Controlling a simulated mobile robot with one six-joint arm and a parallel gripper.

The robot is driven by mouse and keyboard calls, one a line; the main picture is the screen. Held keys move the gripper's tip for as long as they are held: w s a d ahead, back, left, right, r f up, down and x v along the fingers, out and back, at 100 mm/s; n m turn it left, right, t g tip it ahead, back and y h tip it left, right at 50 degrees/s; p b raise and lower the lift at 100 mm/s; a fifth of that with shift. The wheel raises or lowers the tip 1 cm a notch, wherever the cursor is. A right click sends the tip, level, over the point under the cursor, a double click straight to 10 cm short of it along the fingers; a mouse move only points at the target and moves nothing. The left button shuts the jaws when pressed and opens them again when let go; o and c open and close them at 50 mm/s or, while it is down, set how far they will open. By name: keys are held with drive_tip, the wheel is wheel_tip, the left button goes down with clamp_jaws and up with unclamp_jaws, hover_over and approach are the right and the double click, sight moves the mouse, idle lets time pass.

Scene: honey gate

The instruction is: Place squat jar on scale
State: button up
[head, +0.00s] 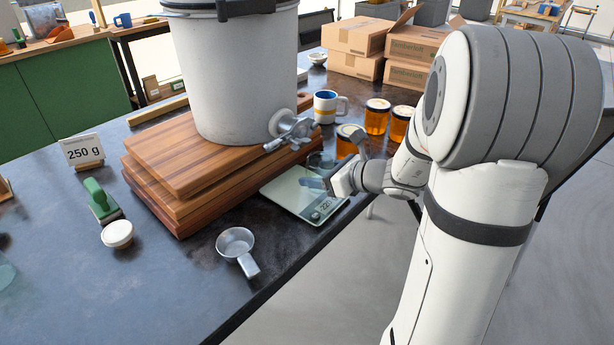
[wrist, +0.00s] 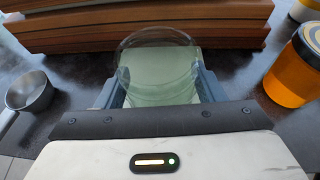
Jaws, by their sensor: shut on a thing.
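My gripper (head: 318,184) is shut on the squat jar (wrist: 160,72), a wide clear glass jar that looks empty. In the wrist view the jar sits upright between the two fingers. The scale (head: 291,194) is a flat pale green plate with a small display, lying on the dark table beside the wooden boards. I cannot tell whether the jar touches the plate.
A large grey tank (head: 235,80) with a metal tap (head: 290,131) stands on stacked wooden boards (head: 180,165), close behind the scale. Orange honey jars (head: 377,116) and a mug (head: 325,106) stand beyond. A metal scoop (head: 236,243) lies nearer. The table's front edge is close.

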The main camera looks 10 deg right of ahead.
hover_over(297, 187)
drive_tip(key=shift+s+d, duration=0.25)
drive_tip(key=shift+d, duration=0.05)
drive_tip(key=shift+w+a, duration=0.35)
drive_tip(key=shift+a, duration=0.05)
drive_tip(key=shift+s+d+f+b, duration=0.15)
drive_tip(key=shift+f+b, duration=0.7)
drive_tip(key=shift+f, duration=0.9)
drive_tip(key=shift+f, duration=0.25)
drive_tip(key=o, duration=1.1)
drive_tip(key=shift+r, duration=0.1)
